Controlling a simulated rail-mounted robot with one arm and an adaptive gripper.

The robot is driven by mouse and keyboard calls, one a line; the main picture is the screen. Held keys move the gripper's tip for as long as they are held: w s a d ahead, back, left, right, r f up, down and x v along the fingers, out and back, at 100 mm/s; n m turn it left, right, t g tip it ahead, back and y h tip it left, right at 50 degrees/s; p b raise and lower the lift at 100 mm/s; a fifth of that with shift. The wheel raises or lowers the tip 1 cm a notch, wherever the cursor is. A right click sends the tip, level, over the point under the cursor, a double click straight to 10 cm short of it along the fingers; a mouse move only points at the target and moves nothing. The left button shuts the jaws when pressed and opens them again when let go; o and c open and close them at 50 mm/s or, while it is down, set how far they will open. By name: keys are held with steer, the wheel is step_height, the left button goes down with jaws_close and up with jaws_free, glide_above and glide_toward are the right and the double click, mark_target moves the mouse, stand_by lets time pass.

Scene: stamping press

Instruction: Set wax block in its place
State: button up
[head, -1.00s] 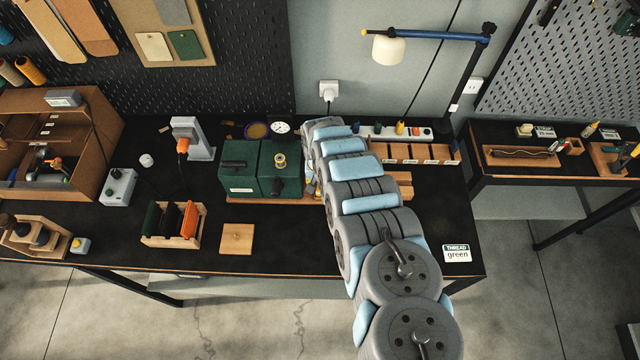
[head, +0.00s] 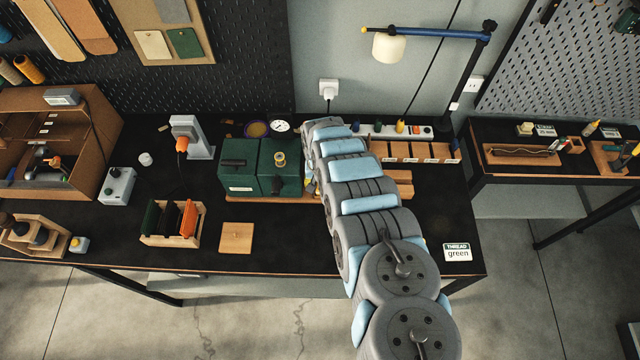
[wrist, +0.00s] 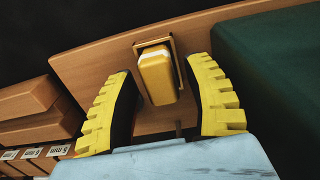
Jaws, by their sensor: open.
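The wax block is a yellow block (wrist: 158,80) in the wrist view, between my open fingers. Its far end is at a small square recess (wrist: 171,45) in a wooden board (wrist: 105,50). I cannot tell how deep it sits. My gripper (wrist: 160,85) has two yellow ribbed fingers spread on either side of the block, with gaps showing between them and it. In the head view my arm hides the block and most of the gripper.
A green box (head: 245,167) stands just left of my arm, and its side (wrist: 270,60) is close to the right finger. Wooden bins (head: 420,151) stand to the right. The front right of the black bench (head: 445,215) is mostly clear around a thread card (head: 457,252).

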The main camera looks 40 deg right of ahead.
step_height(320, 180, up, 12)
stand_by(1.2)
stand_by(0.5)
